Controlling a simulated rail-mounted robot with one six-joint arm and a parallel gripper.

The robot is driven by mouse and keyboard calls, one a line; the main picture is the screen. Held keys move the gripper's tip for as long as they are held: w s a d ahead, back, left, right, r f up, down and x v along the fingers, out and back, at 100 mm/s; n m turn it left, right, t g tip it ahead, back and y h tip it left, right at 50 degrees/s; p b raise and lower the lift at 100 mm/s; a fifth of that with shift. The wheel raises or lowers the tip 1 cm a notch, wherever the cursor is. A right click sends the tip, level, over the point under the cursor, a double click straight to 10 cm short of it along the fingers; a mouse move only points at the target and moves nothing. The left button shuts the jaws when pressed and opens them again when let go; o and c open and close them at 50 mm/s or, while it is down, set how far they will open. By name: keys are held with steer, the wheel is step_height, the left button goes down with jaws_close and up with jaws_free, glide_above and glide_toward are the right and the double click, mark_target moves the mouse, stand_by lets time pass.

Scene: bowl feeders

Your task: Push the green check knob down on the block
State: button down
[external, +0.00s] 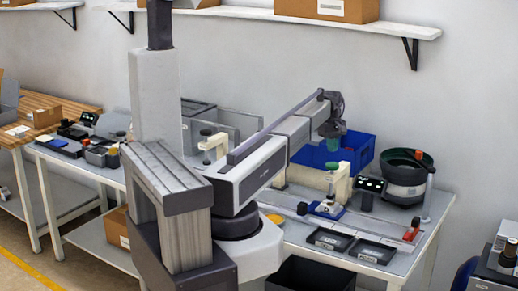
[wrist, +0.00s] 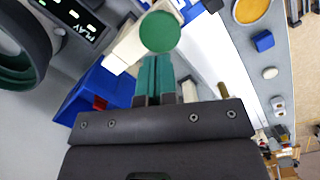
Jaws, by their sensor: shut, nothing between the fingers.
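The green check knob (external: 331,166) is a round green cap on top of the cream block (external: 341,188), which stands on the bench by a blue base (external: 327,211). In the wrist view the knob (wrist: 160,32) is a green disc just beyond my fingertips, with part of the cream block (wrist: 127,47) beside it. My gripper (external: 332,150) has teal fingers, shut and empty, pointing down just above the knob. The fingers also show in the wrist view (wrist: 157,60). I cannot tell whether the fingertips touch the knob.
A blue bin (external: 358,150) stands behind the block. A control box (external: 370,193) and a dark bowl feeder (external: 404,178) stand to the right. Black trays (external: 330,239) lie in front, near a red-ended rail (external: 410,235).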

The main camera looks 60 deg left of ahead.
steer(key=shift+d+f+b, duration=0.15)
steer(key=shift+f+b, duration=0.7)
steer(key=shift+f, duration=0.3)
steer(key=shift+d+f+b, duration=0.1)
steer(key=shift+f+b, duration=0.75)
steer(key=shift+f, duration=0.3)
step_height(320, 180, down, 2)
steer(key=shift+f+b, duration=0.1)
steer(key=shift+b, duration=1.05)
steer(key=shift+s+r, duration=0.1)
steer(key=shift+r, duration=0.1)
steer(key=a, duration=0.1)
steer(key=a+r+p, duration=0.1)
steer(key=a, duration=0.1)
steer(key=shift+w, duration=0.2)
step_height(320, 180, up, 11)
steer(key=p, duration=1.1)
glide_above(332, 164)
steer(key=a, duration=0.4)
steer(key=shift+w+f, duration=0.1)
